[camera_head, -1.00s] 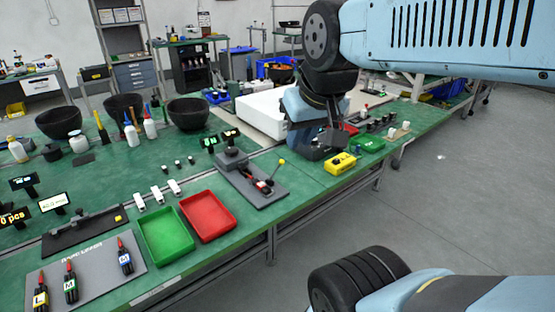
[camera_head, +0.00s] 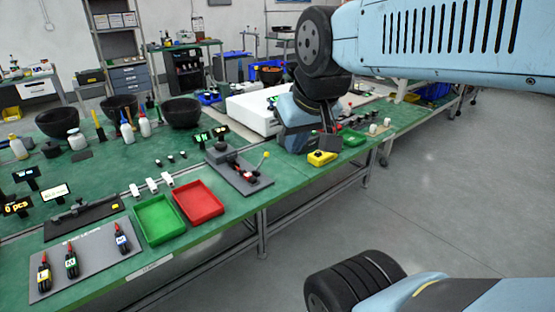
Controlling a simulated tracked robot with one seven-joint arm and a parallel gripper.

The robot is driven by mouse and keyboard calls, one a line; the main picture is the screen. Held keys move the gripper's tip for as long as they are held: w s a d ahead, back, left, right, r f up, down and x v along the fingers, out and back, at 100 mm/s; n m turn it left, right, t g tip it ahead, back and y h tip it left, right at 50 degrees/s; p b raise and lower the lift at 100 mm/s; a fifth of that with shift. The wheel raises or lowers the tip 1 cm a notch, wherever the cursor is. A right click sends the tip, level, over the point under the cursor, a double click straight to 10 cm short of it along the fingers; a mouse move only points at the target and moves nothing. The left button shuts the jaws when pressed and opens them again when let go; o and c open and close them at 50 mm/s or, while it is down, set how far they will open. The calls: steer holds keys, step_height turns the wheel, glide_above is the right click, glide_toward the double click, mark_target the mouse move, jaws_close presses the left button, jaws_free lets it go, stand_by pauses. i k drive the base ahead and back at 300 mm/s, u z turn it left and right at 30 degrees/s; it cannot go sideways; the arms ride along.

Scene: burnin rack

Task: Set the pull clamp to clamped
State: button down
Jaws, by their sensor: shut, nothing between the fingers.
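The pull clamp (camera_head: 252,179) sits on a grey base plate on the green bench, right of the red tray. It has a dark block at its back left and a red lever part with a yellow ball (camera_head: 266,154) raised at its right end. I cannot tell from this distance whether it is clamped. My gripper (camera_head: 329,147) is small and dark, hanging below my arm to the right of the clamp. It is shut, empty and apart from the clamp, just above or behind a yellow item.
The yellow item (camera_head: 322,158) lies near the bench's front edge, beside a green tray (camera_head: 352,138). A red tray (camera_head: 199,204) and a green tray (camera_head: 160,219) lie left of the clamp. A white box (camera_head: 255,105) stands behind. Open floor (camera_head: 440,210) lies at right.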

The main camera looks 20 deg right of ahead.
mark_target(266, 154)
steer(key=k, duration=0.6)
steer(key=z, duration=0.6)
steer(key=i, duration=1)
